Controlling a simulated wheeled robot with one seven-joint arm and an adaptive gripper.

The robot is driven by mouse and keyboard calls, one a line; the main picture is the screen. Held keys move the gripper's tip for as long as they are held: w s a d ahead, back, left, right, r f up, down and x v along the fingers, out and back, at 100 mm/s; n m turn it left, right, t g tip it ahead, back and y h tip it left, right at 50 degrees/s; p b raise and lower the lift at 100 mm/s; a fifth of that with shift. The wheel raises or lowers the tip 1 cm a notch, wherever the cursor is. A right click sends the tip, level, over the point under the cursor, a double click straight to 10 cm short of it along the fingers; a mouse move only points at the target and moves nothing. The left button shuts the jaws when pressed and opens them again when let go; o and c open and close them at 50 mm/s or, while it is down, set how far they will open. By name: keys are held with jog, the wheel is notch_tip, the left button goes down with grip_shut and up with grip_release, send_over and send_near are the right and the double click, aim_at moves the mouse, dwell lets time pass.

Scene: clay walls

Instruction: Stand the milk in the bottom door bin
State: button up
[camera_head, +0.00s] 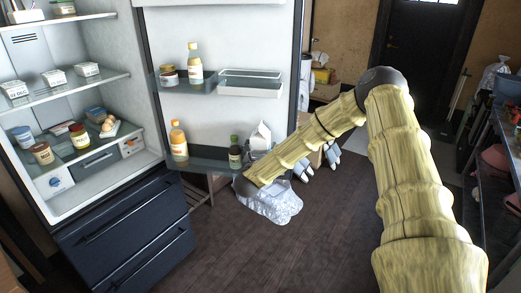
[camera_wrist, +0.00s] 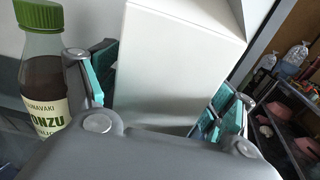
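The milk is a white gable-topped carton (camera_head: 262,131) at the right end of the bottom door bin (camera_head: 208,163) on the open fridge door. The wrist view shows its plain white side (camera_wrist: 170,65) close up, between the teal-padded fingers of my gripper (camera_wrist: 163,85). The fingers lie against both sides of the carton. My forearm hides the lower carton and much of the gripper in the head view. I cannot tell whether the carton's base touches the bin floor.
A green-capped ponzu bottle (camera_head: 235,152) stands just left of the milk; it is close to my left finger in the wrist view (camera_wrist: 42,75). An orange bottle (camera_head: 179,141) stands at the bin's left end. The upper bin (camera_head: 185,85) holds a jar and bottle.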

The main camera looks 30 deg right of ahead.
dwell(0.3)
jog(key=shift+r+p, duration=0.7)
jog(key=shift+p, duration=0.35)
jog(key=b+v, duration=0.3)
jog(key=v, duration=0.9)
jog(key=s+a+f+n+g+y, duration=0.1)
jog(key=s+a+f+n+y, duration=0.35)
jog(key=a+f+n, duration=0.45)
jog(key=s+a+f+n+y, duration=0.45)
jog(key=a+f+n, duration=0.25)
jog(key=f+n, duration=0.4)
jog(key=s+a+f+n+g+y, duration=0.2)
jog(key=s+a+f+n, duration=0.1)
jog(key=s+f+n, duration=0.3)
jog(key=s+a+f+n+g+y, duration=0.2)
jog(key=s+a+f+n, duration=0.15)
jog(key=s, duration=0.35)
jog(key=s+d+f+n+g, duration=0.1)
jog(key=s+f+n+g, duration=0.2)
jog(key=s+n, duration=0.4)
jog(key=s+d+f+n+g, duration=0.1)
jog(key=s+f+n+g, duration=0.2)
jog(key=s, duration=1.3)
jog(key=n+g, duration=0.2)
jog(key=n, duration=0.3)
jog(key=shift+s+d, duration=0.25)
jog(key=shift+d, duration=0.1)
